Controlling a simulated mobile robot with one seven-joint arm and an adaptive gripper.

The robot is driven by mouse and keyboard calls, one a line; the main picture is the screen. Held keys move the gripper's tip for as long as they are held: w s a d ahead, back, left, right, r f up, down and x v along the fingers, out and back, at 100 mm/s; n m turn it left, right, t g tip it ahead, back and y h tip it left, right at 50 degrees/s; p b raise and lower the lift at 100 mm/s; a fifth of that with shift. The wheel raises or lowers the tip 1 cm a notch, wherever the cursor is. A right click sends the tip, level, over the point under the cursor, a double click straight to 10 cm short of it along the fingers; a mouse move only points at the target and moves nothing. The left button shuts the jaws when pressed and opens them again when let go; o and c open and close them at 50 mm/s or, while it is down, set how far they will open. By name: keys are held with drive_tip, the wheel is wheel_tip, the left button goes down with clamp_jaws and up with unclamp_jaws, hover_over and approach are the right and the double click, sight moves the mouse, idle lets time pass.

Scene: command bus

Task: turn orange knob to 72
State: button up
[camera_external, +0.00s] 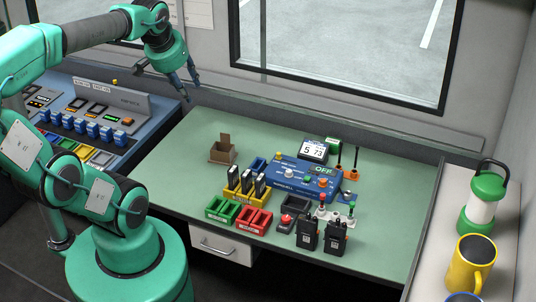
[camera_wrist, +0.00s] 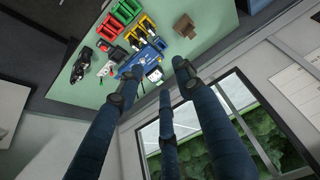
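A blue control box (camera_external: 300,176) stands on the green table, with a white round knob (camera_external: 288,172), a small orange-red knob or button (camera_external: 323,182) and a green button (camera_external: 307,181). A green "OFF" sign shows at its back right. Behind it a white display (camera_external: 313,149) seems to read 5 and 73. The box also shows in the wrist view (camera_wrist: 140,62), far off and small; its orange part cannot be made out there. My gripper (camera_external: 190,90) is open and empty, high above the table's back left, well away from the box. Its long spread fingers show in the wrist view (camera_wrist: 160,88).
A yellow rack (camera_external: 247,196), green bin (camera_external: 221,209), red bin (camera_external: 254,221) and black radios (camera_external: 321,236) crowd the box's front and left. A left console (camera_external: 80,125) has blue levers. The table's back left is clear.

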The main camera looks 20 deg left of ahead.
drive_tip(key=w+d+f+g, duration=0.1)
drive_tip(key=w+d+f, duration=0.15)
drive_tip(key=w, duration=0.35)
drive_tip(key=w+d+f, duration=0.1)
drive_tip(key=w+d, duration=0.3)
drive_tip(key=w, duration=0.1)
drive_tip(key=n+g+b, duration=0.2)
drive_tip(key=g+b, duration=0.1)
drive_tip(key=g, duration=0.1)
hover_over(323, 180)
wheel_tip(323, 180, down, 26)
drive_tip(key=r, duration=0.1)
drive_tip(key=shift+a+f, duration=0.15)
drive_tip(key=shift+f, duration=0.05)
drive_tip(key=shift+f, duration=0.15)
wheel_tip(323, 180, down, 14)
drive_tip(key=b, duration=0.2)
drive_tip(key=shift+r+b, duration=0.25)
drive_tip(key=shift+b, duration=0.15)
clamp_jaws()
